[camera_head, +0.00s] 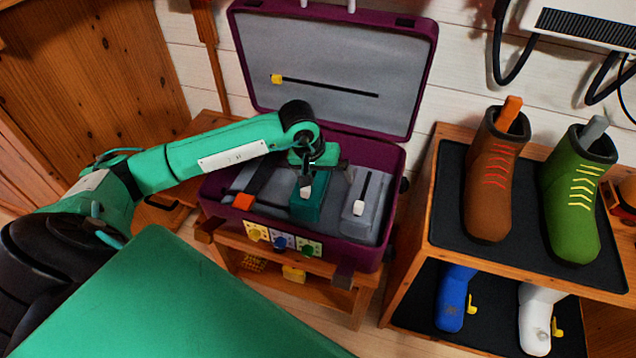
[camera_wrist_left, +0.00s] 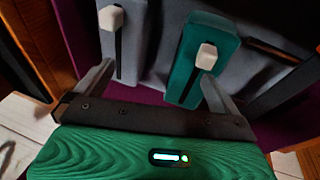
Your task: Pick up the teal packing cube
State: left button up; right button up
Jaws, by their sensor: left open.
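The teal packing cube (camera_head: 307,208) stands in the open purple suitcase (camera_head: 340,252), with a white pull on its top. In the left wrist view the teal cube (camera_wrist_left: 190,85) is right of centre, its white pull facing the camera. My left gripper (camera_head: 322,165) is open and empty, just above the cube's far end in the head view. In the left wrist view one finger of the gripper (camera_wrist_left: 155,78) overlaps the teal cube's near end; the other is by the grey cube. Contact cannot be told. My right gripper is not in view.
A grey packing cube (camera_head: 374,212) stands close to the right of the teal one. An orange item (camera_head: 243,202) lies at the case's left. The raised lid (camera_head: 330,60) stands behind. A wooden shelf (camera_head: 420,250) with boots is at the right.

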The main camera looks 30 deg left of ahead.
pick_arm(q)
jog(key=a+y, duration=0.1)
jog(key=w+a, duration=0.1)
jog(key=a, duration=0.1)
jog(key=a+y, duration=0.1)
jog(key=a, duration=0.1)
jog(key=shift+w+a+r+m+y, duration=0.2)
jog(key=shift+a+r+m+y, duration=0.1)
jog(key=shift+m, duration=0.1)
jog(key=b+x, duration=0.1)
jog(key=x, duration=0.6)
jog(key=shift+f, duration=0.15)
jog(key=shift+b+x, duration=0.4)
jog(key=shift+x, duration=2.7)
jog(key=shift+s, duration=0.1)
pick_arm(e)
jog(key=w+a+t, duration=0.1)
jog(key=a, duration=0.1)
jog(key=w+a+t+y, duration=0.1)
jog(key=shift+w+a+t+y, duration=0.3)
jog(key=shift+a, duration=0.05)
pick_arm(q)
jog(key=shift+c, duration=0.2)
jog(key=c, duration=1)
